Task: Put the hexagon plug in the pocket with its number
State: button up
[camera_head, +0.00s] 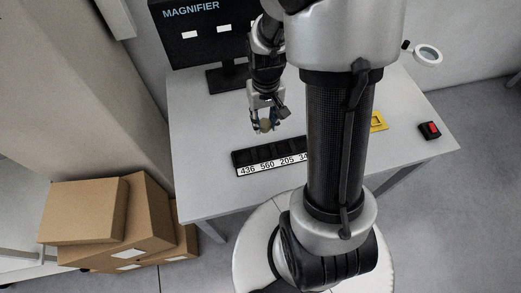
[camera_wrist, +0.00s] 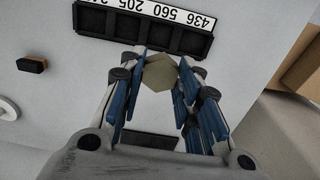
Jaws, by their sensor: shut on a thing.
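The hexagon plug (camera_wrist: 160,73) is a dull tan, six-sided piece, held between the blue-padded fingers of my gripper (camera_wrist: 163,78) in the wrist view. In the head view my gripper (camera_head: 265,125) is above the table, behind the tray, with the plug small between its fingertips. The black pocket tray (camera_wrist: 143,30) has a row of pockets and a white label strip reading 436, 560, 205 and a partly cut-off number. It also shows in the head view (camera_head: 236,158), its right end hidden behind my arm. I cannot read any number on the plug.
A magnifier screen (camera_head: 205,35) stands at the back left of the table (camera_head: 200,195). A yellow frame (camera_head: 378,122), a black-and-red switch box (camera_head: 429,130) and a round lens (camera_head: 428,55) are on the right. Cardboard boxes (camera_head: 85,212) stand on the floor at left.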

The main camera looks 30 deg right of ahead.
notch_tip(320, 180, down, 16)
jog(key=b, duration=0.4)
jog(key=shift+r, duration=0.15)
jog(key=shift+b, duration=0.4)
jog(key=o, duration=1.2)
